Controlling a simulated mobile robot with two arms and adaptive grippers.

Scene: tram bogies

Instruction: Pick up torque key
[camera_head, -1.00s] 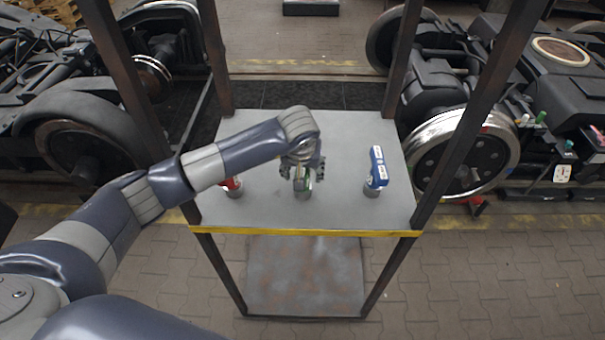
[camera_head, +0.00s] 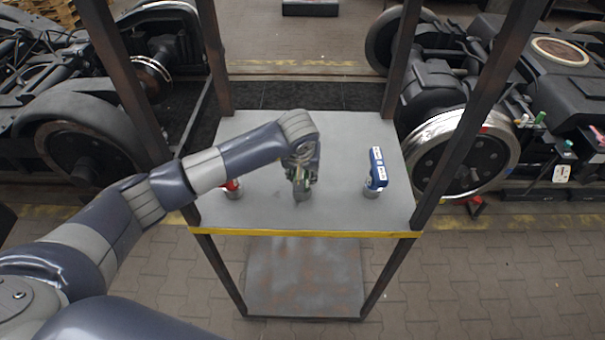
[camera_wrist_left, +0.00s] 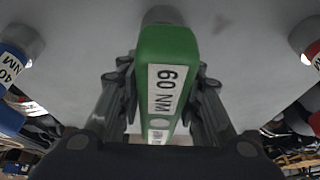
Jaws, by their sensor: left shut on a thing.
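The green torque key (camera_wrist_left: 172,58) with a "60 NM" label is between the fingers of my left gripper (camera_wrist_left: 165,105) in the left wrist view. My left gripper (camera_head: 301,180) is shut on it, over the middle of the grey shelf (camera_head: 270,212). In the head view the gripper mostly hides the green key. A blue torque key (camera_head: 377,170) stands upright to the right on the shelf. It also shows at the left edge of the wrist view (camera_wrist_left: 14,62). A red torque key (camera_head: 232,187) stands to the left, partly hidden by my arm. My right gripper is not in view.
Dark upright posts (camera_head: 480,110) frame the shelf, which has a yellow front edge (camera_head: 305,233). A lower shelf (camera_head: 305,275) is below. Bogies with wheels (camera_head: 462,150) stand on both sides. The shelf is clear between the keys.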

